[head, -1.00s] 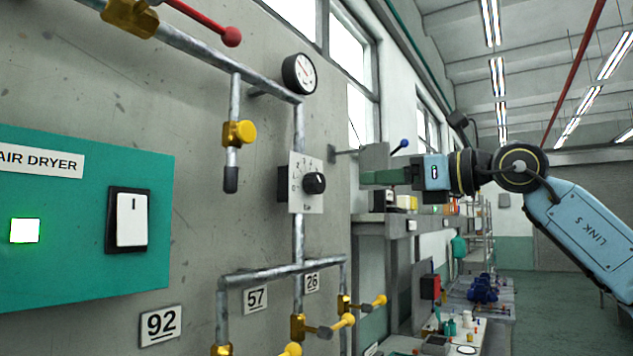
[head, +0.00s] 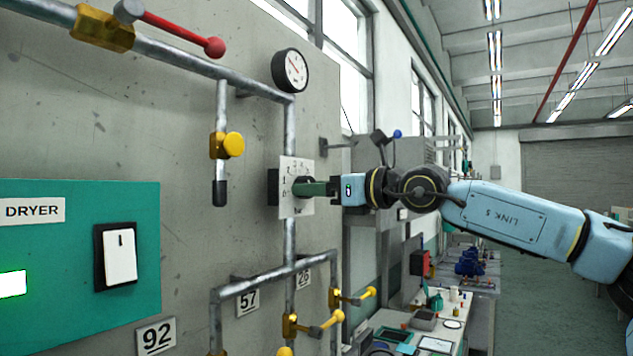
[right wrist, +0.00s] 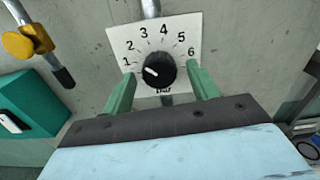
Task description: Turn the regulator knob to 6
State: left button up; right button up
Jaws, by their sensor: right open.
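The regulator knob (right wrist: 160,70) is round and black, on a white dial plate (right wrist: 188,26) numbered 1 to 6. In the right wrist view its white pointer mark points left, near the 1. My right gripper (right wrist: 161,76) is open, with one green finger on each side of the knob. A gap shows between each finger and the knob, so it is not gripped. In the head view my right gripper (head: 305,188) reaches the dial plate (head: 298,165) from the right and mostly hides the knob. My left gripper is not in view.
The plate sits on a vertical pipe (head: 290,240) below a gauge (head: 291,70). A capped stub with a yellow valve (head: 232,145) hangs to the left. Yellow-handled valves (head: 330,318) are below. A teal air dryer panel (head: 70,290) is at left.

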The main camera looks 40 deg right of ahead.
jog(key=shift+w, duration=0.2)
jog(key=c, duration=1)
